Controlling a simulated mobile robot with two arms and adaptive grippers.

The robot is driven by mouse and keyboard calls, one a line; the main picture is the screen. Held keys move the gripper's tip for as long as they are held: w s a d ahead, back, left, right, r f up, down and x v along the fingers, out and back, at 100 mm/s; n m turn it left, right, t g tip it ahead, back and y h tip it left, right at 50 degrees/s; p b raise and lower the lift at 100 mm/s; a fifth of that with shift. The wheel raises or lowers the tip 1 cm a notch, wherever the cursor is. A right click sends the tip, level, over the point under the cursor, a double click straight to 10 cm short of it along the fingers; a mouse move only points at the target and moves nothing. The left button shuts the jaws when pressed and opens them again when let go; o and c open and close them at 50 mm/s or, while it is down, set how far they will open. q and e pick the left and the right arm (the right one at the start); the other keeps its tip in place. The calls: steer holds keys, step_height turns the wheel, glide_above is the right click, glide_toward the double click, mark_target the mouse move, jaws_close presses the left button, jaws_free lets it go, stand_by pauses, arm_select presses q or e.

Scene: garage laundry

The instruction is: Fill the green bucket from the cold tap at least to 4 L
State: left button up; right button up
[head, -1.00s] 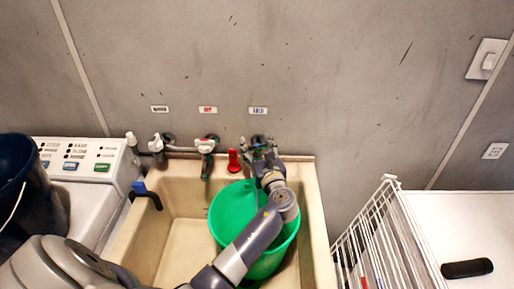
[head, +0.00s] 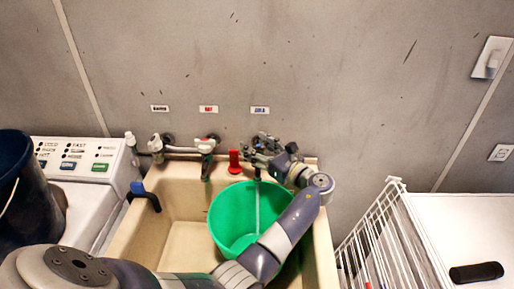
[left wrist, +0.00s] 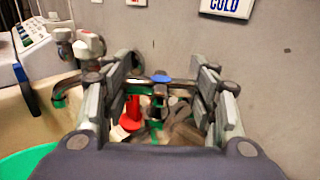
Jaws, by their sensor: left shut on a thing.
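The green bucket (head: 220,218) stands upright in the sink, partly behind my left arm. The cold tap is on the wall above it, mostly hidden by my left gripper (head: 262,147). A thin pale stream of water (head: 257,205) falls from the tap into the bucket. My left gripper is shut on the cold tap's handle. In the left wrist view, the handle's blue top (left wrist: 160,78) shows between the fingers, under the COLD label (left wrist: 227,6). The water level and any scale marks cannot be read. My right gripper is out of view.
The beige sink (head: 182,212) surrounds the bucket. The hot tap (head: 206,146) and another white-handled tap (head: 156,145) are to the left, with a red object (head: 234,162) beside the hot tap. A dark bucket (head: 22,190) stands left; a white wire rack (head: 372,235) stands right.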

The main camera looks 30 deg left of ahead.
arm_select(q)
steer(key=o, duration=1)
steer(key=shift+o, duration=0.5)
steer(key=v, duration=0.7)
steer(key=shift+d, duration=0.2)
steer(key=shift+c, duration=0.2)
